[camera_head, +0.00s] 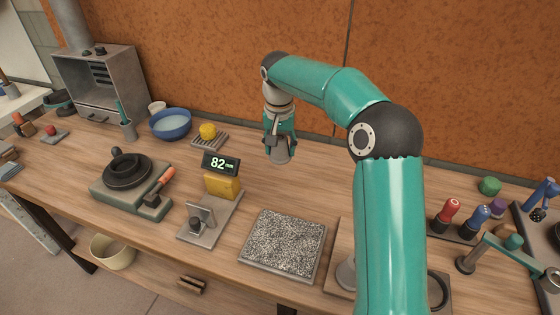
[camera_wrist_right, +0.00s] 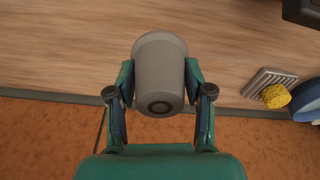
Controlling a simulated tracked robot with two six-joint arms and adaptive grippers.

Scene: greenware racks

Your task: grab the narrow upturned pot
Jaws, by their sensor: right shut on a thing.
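The narrow upturned pot (camera_head: 278,152) is small and grey-brown, and my right gripper (camera_head: 280,140) is shut on it near the back of the bench. In the right wrist view the pot (camera_wrist_right: 160,75) sits between the two fingers of my right gripper (camera_wrist_right: 159,90), its round base with a dark ring facing the camera. The fingers touch it on both sides. I cannot tell whether its rim touches the bench. My left gripper is not in view.
A height gauge reading 82 (camera_head: 220,164) stands left of the pot. A sponge on a ribbed dish (camera_head: 211,142) and a blue bowl (camera_head: 170,124) are farther left. A speckled slab (camera_head: 284,244) lies in front. Bare wood surrounds the pot.

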